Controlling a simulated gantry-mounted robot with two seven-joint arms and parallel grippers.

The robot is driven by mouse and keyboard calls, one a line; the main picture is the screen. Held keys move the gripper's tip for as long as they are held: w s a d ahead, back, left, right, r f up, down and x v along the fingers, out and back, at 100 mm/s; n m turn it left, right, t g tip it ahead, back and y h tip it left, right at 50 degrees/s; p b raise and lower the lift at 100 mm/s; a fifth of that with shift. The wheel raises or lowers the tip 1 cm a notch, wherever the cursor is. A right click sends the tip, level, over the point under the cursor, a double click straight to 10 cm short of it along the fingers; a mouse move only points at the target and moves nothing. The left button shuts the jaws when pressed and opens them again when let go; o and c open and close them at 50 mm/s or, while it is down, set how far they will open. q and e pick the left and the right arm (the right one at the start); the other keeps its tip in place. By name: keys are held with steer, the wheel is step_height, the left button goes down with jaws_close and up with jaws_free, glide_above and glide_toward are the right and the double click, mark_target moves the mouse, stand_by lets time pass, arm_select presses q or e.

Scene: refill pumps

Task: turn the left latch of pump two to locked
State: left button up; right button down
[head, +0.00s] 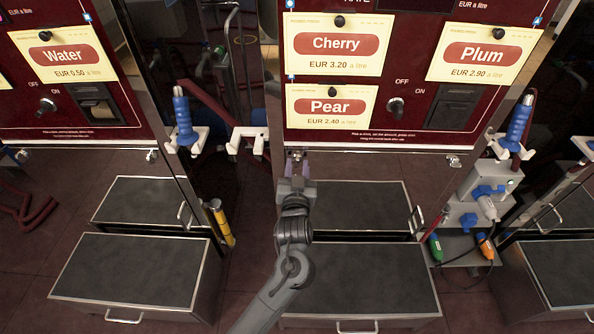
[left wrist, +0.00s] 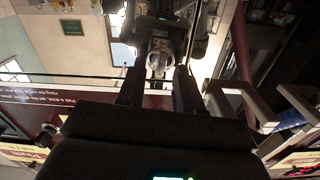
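The middle pump has a red front (head: 404,72) with Cherry, Pear and Plum cards. Its left latch (head: 296,154) is a small metal part under the lower left edge of the front. My left gripper (head: 296,180) is just below this latch in the head view and partly covers it. In the left wrist view my left gripper (left wrist: 158,82) has its two dark fingers apart. A metallic part (left wrist: 158,55), which looks like the latch, shows between and beyond the fingertips; contact cannot be told. The latch's exact angle is unclear. The right latch (head: 454,160) is uncovered. My right gripper is not seen.
White hook brackets (head: 247,140) stick out left of the latch. A blue nozzle (head: 183,118) hangs farther left and another (head: 516,122) at the right. Below are dark-topped steps (head: 362,206).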

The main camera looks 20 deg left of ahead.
arm_select(q)
steer(key=shift+w, duration=0.1)
jaws_close()
steer(key=shift+r+p, duration=0.15)
steer(key=shift+p, duration=0.3)
steer(key=shift+n+p, duration=0.35)
steer(key=shift+n, duration=0.35)
jaws_free()
